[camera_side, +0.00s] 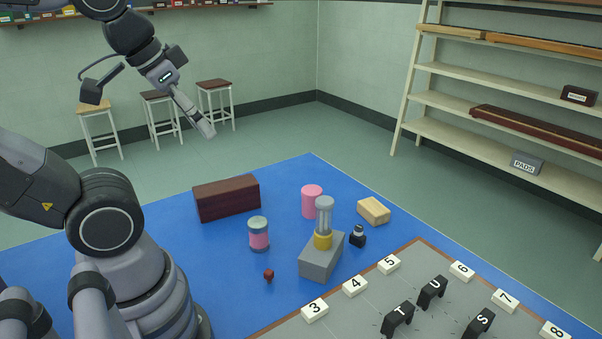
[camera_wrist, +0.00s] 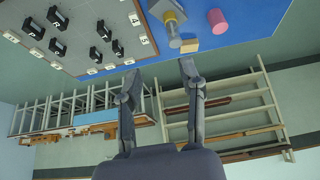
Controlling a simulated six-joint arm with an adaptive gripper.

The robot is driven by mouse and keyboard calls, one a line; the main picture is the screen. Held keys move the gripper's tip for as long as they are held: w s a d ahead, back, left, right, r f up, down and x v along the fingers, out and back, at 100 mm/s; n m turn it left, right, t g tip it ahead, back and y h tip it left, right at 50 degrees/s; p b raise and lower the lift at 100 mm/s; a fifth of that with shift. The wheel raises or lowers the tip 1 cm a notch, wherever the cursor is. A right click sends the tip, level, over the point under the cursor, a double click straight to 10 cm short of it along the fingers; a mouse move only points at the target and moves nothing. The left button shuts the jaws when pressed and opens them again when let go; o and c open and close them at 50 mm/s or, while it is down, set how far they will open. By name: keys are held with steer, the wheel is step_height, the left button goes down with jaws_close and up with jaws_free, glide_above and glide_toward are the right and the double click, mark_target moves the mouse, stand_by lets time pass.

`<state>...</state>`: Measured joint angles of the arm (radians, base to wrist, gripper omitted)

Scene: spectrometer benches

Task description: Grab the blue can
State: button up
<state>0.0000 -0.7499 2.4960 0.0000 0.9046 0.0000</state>
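No plainly blue can shows in either view. A pink can (camera_side: 312,202) stands upright on the blue mat (camera_side: 203,258); it also shows in the wrist view (camera_wrist: 217,21). A small jar (camera_side: 258,240) with a pink middle and grey-blue top and bottom stands on the mat, left of the pink can. My gripper (camera_side: 209,133) is high above and behind the mat in the side view, well apart from both. In the wrist view its two fingers (camera_wrist: 160,71) are spread with nothing between them.
A grey block with a yellow-collared cylinder (camera_side: 323,250) stands before the pink can. A dark wooden block (camera_side: 227,198), pale block (camera_side: 373,211), small black bottle (camera_side: 358,236) and dark red knob (camera_side: 269,274) are nearby. A numbered grey board (camera_side: 362,312) fills the front right.

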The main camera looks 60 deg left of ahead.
step_height(320, 180, up, 5)
steer(key=w+d+r+n+g+h, duration=0.1)
steer(key=w+d+n+g+h, duration=0.25)
steer(key=w+n+h, duration=1.05)
steer(key=w+a+f+n+t+h, duration=0.1)
steer(key=w+a+f+n+t, duration=0.15)
steer(key=w+a+n, duration=0.55)
steer(key=w+a+f+n+t+h, duration=0.15)
steer(key=w+a+t, duration=0.3)
steer(key=w, duration=0.75)
glide_toward(359, 231)
steer(key=shift+w+d+r+g+y, duration=0.1)
steer(key=shift+w+d+g+y, duration=0.15)
steer(key=shift+w, duration=0.3)
steer(key=shift+w+d+r+g+y, duration=0.1)
steer(key=shift+w+d, duration=0.25)
steer(key=shift+w, duration=0.2)
steer(key=shift+f, duration=0.4)
steer(key=shift+w+d+f, duration=0.1)
steer(key=shift+w+d, duration=0.1)
steer(key=shift+d, duration=0.15)
steer(key=x, duration=0.6)
steer(key=shift+w+d, duration=0.1)
steer(key=shift+d, duration=0.25)
jaws_close()
